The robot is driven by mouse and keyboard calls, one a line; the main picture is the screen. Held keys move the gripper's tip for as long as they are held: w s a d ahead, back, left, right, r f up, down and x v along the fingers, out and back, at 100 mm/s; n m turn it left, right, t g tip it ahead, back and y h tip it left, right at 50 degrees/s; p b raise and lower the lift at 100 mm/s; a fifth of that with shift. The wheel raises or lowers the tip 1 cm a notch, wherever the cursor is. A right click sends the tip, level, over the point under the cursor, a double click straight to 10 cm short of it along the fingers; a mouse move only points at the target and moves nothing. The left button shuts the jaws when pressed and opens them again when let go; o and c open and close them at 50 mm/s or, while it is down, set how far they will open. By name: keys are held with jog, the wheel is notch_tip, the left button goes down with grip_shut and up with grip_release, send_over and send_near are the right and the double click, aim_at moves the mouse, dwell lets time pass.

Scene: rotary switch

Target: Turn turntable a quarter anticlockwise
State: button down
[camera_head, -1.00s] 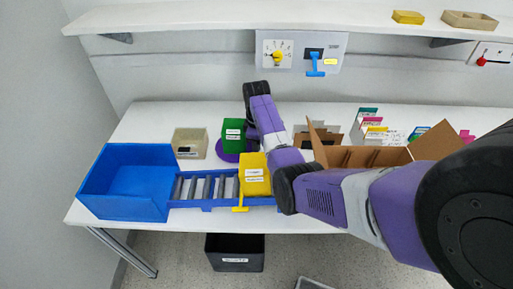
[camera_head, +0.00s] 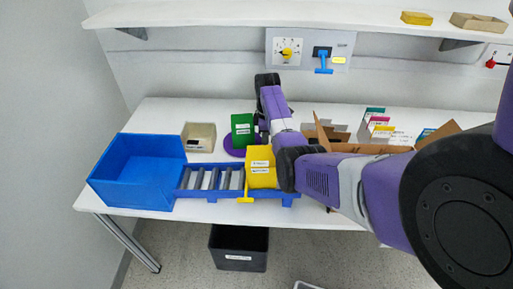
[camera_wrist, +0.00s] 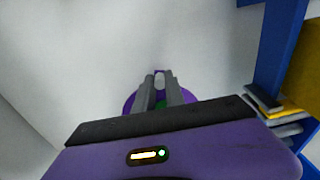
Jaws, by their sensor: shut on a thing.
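The turntable is a purple disc (camera_head: 231,149) on the white table, with a green box (camera_head: 243,128) standing on it. In the head view, my arm hides its right side and my fingertips. In the wrist view, the disc (camera_wrist: 129,104) shows on both sides of my gripper (camera_wrist: 160,78). A bit of green shows between the fingers. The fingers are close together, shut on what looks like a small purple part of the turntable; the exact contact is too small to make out.
A blue bin (camera_head: 135,180) and a blue rack (camera_head: 213,190) with a yellow box (camera_head: 261,166) stand in front. A beige bin (camera_head: 198,137) is left of the turntable. An open cardboard box (camera_head: 345,147) is at the right. A switch panel (camera_head: 308,50) is on the wall.

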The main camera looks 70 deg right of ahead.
jog(key=shift+w+d+r+n+b, duration=0.15)
jog(key=shift+d+n+b, duration=0.1)
jog(key=shift+d+n, duration=0.4)
jog(key=shift+w+d+f+n+b, duration=0.1)
jog(key=shift+d+n+b, duration=0.25)
jog(key=shift+n, duration=0.5)
jog(key=shift+d, duration=0.1)
jog(key=c, duration=1.4)
grip_release()
notch_tip(320, 180, up, 8)
jog(key=shift+f, duration=0.2)
